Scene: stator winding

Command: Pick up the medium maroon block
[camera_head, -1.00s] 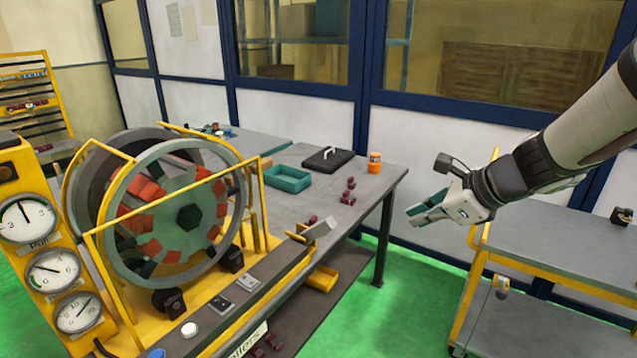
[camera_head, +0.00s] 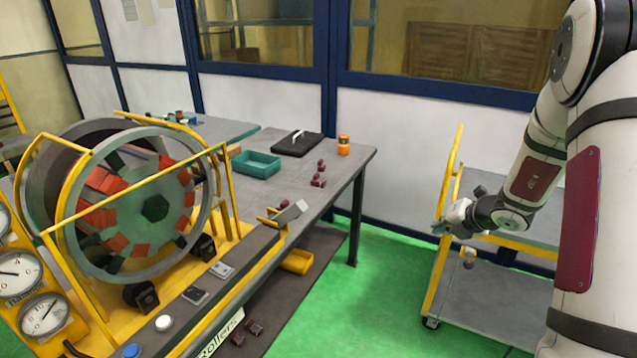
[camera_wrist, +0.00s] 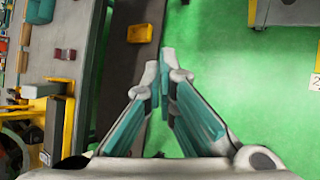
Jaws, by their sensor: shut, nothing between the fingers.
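Several small maroon blocks (camera_head: 318,181) stand in a loose group on the grey table, near its right end. More maroon blocks (camera_head: 253,327) lie on the dark lower surface at the bottom. I cannot tell which one is the medium block. Small maroon blocks (camera_wrist: 65,54) also show at the left in the wrist view. My gripper (camera_head: 439,228) is in the air to the right of the table, in front of the yellow cart and well apart from the blocks. In the wrist view its teal-padded fingers (camera_wrist: 160,68) come together at the tips, with nothing between them.
The grey table (camera_head: 335,155) also bears a teal tray (camera_head: 256,165), a black case (camera_head: 294,143) and an orange jar (camera_head: 343,146). The large stator (camera_head: 150,205) in its yellow frame stands left. A yellow-railed cart (camera_head: 480,290) is at right. Green floor lies clear between.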

